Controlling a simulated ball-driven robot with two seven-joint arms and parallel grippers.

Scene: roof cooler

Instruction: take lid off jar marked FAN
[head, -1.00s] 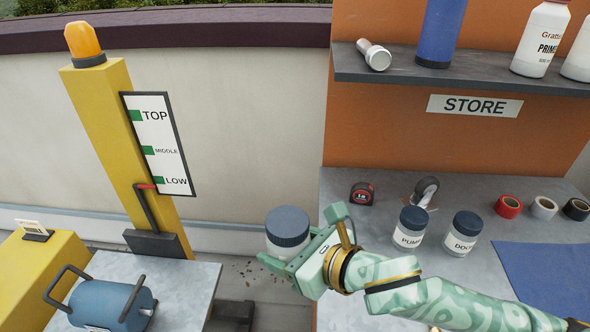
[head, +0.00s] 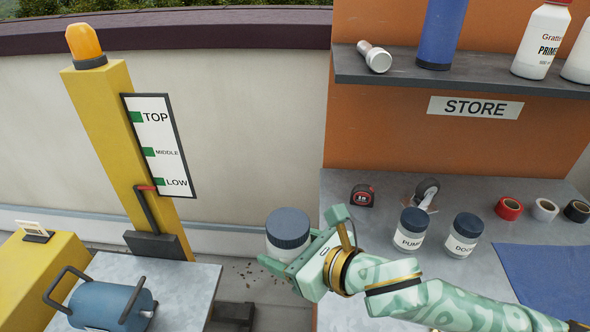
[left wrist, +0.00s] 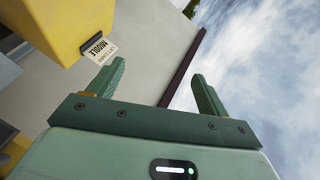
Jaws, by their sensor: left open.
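A white jar (head: 286,250) with a dark blue lid (head: 288,225) is held upright in the middle of the head view. My right gripper (head: 302,240) is shut on its body, below the lid. No label shows on the side facing me, so I cannot read its name. Two similar lidded jars stand on the bench: one marked PUMP, partly hidden by wording turned aside (head: 409,238), and one that seems marked DOOR (head: 462,243). My left gripper (left wrist: 158,72) shows only in the left wrist view, open and empty, away from the jars.
The grey bench (head: 340,183) also carries a tape measure (head: 363,196), tape rolls (head: 509,208) and a blue mat (head: 550,275). A STORE shelf (head: 460,78) hangs above. At left are a yellow post (head: 115,150) and a metal table (head: 190,285) with a blue canister (head: 100,304).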

